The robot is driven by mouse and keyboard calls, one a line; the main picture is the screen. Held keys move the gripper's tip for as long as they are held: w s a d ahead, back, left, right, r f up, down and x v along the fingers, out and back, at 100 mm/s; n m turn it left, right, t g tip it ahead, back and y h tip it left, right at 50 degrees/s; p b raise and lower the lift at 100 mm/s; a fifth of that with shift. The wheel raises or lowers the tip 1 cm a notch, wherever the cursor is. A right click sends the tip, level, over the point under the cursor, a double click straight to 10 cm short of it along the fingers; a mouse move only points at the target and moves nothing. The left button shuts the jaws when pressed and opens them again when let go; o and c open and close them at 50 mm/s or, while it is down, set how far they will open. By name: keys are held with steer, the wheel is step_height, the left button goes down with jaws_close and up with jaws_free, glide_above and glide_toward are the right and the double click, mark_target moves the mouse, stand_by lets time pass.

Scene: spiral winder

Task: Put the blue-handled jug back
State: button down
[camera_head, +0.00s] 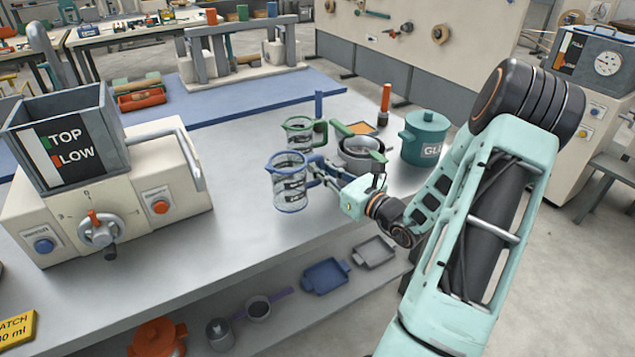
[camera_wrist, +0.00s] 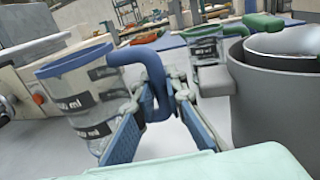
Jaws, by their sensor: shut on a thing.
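The blue-handled jug (camera_head: 289,183) is a clear measuring jug with a blue rim, blue base and dark volume labels. My gripper (camera_head: 318,168) is shut on its blue handle, from the right side. In the wrist view the jug (camera_wrist: 85,95) leans a little, and the gripper fingers (camera_wrist: 155,120) close around the lower part of the handle. The jug looks empty. In the head view it appears to be just above the grey bench, but I cannot tell whether its base touches. A green-handled jug (camera_head: 298,131) stands just behind it.
A grey pot (camera_head: 358,155) with a green-handled pan stands close right of the jugs, beside a teal glue pot (camera_head: 425,137). The TOP/LOW machine (camera_head: 110,190) is at left. The grey bench (camera_head: 235,250) is clear between. A lower shelf holds trays, including a blue one (camera_head: 325,275).

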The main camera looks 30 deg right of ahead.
mark_target(317, 181)
steer(key=shift+w+a+f, duration=0.2)
steer(key=shift+f, duration=0.15)
steer(key=shift+w+f+b, duration=0.1)
steer(key=shift+f+b, duration=0.3)
steer(key=shift+f, duration=1.15)
steer(key=shift+f, duration=0.15)
steer(key=c, duration=2)
jaws_free()
steer(key=shift+o, duration=0.2)
